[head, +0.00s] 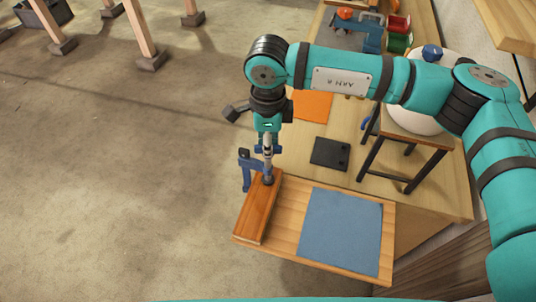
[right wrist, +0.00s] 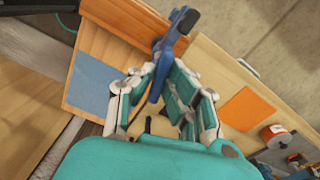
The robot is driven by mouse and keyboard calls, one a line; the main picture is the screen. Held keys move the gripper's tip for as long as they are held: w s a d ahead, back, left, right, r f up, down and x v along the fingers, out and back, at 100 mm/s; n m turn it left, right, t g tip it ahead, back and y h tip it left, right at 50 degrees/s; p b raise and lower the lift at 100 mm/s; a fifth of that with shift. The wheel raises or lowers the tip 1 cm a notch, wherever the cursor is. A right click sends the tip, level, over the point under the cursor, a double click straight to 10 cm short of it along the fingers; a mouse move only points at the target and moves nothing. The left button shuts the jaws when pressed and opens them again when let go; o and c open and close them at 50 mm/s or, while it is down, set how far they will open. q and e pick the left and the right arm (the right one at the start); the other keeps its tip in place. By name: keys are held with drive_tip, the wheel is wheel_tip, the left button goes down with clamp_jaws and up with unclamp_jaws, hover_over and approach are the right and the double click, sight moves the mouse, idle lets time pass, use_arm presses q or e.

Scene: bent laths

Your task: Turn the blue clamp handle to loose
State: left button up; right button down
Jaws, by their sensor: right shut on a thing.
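The blue clamp (head: 245,172) stands at the far left corner of the wooden board, at the end of a reddish-brown wooden block (head: 258,210). In the right wrist view the clamp (right wrist: 182,28) reaches over the block's edge. A long blue handle (right wrist: 155,88) runs from it between my fingers. My right gripper (head: 267,150) comes down from above over the clamp and is shut on this handle. The handle's lower end is partly hidden by the fingers. My left gripper is not in view.
A blue-grey mat (head: 340,230) lies on the board (head: 284,240). On the bench behind are a black plate (head: 330,153), an orange sheet (head: 312,106) and a black-framed stand (head: 405,183). Red and green spools (head: 398,42) stand at the back.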

drive_tip(key=n+b, duration=0.2)
drive_tip(key=b, duration=0.1)
drive_tip(key=n+b, duration=0.3)
drive_tip(key=b, duration=0.1)
drive_tip(key=f+n+b, duration=0.1)
drive_tip(key=n+b, duration=0.2)
drive_tip(key=shift+s+b, duration=0.15)
drive_tip(key=shift+b, duration=0.25)
drive_tip(key=n+b, duration=0.2)
drive_tip(key=n, duration=0.2)
drive_tip(key=shift+r+b, duration=0.1)
drive_tip(key=shift+b, duration=0.3)
drive_tip(key=shift+w+r+n+b, duration=0.1)
drive_tip(key=shift+n+b, duration=0.15)
drive_tip(key=shift+n, duration=0.35)
drive_tip(key=shift+w+r+n+b, duration=0.1)
drive_tip(key=shift+n+b, duration=0.1)
drive_tip(key=shift+n, duration=0.4)
drive_tip(key=shift+r+n, duration=0.1)
drive_tip(key=shift+n, duration=0.2)
drive_tip(key=c, duration=1.4)
unclamp_jaws()
drive_tip(key=shift+o, duration=0.2)
wheel_tip(320, 180, up, 12)
